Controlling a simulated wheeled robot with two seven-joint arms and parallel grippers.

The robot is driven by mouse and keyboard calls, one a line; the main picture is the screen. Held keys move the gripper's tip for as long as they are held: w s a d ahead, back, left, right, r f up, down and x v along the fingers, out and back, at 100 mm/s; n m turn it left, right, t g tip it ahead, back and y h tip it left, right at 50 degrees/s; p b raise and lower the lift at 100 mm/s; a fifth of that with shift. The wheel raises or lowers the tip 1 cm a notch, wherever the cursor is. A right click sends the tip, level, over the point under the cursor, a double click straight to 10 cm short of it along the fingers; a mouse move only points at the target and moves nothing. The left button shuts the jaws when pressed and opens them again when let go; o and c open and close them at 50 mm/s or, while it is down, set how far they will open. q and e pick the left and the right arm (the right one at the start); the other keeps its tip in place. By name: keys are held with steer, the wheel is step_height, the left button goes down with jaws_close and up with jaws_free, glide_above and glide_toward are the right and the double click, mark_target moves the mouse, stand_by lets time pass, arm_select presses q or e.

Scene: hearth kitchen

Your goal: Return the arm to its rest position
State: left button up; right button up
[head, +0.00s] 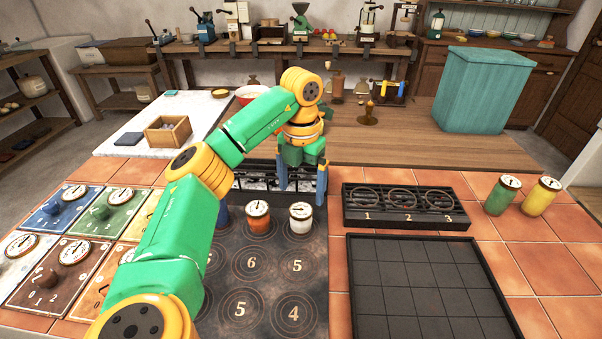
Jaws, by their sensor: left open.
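My left arm reaches in from the lower left and across the tiled counter. Its gripper (301,188) points down, its two blue-tipped fingers apart and nothing visible between them. It hangs in front of a dark rack (248,184) at the back of the counter, just beyond a white jar (301,219) in the picture. My right gripper is not in view.
An orange jar (258,222) stands beside the white one on a dark numbered plate (268,283); a blue jar is partly hidden by my arm. A three-ring rack (408,221), green jar (500,198), yellow jar (539,200) and gridded tray (425,285) are right. Dial panels (108,216) lie left.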

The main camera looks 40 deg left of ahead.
arm_select(q)
steer(key=shift+r, duration=0.9)
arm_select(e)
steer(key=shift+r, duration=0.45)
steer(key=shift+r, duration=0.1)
